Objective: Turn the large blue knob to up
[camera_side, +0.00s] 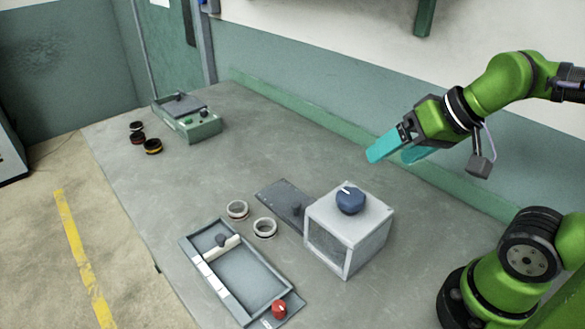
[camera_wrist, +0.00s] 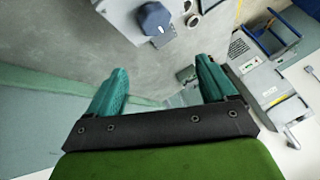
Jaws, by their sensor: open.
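The large blue knob (camera_side: 350,200) sits on top of a light grey box (camera_side: 372,240) with a dark window in its front. The knob has a white mark on its upper left side in the side view. In the wrist view the blue knob (camera_wrist: 153,18) is near the top edge, beyond the fingertips. My gripper (camera_side: 388,155) is open and empty, held above and behind the box. Its two teal fingers are apart in the wrist view (camera_wrist: 160,78), with nothing between them.
A grey tray (camera_side: 258,288) with a slider and a red knob (camera_side: 279,309) lies in front of the box. Two pale rings (camera_side: 238,210) and a dark plate (camera_side: 280,199) lie left of it. A green device (camera_side: 203,128) and several dark rings (camera_side: 153,146) are at the far left.

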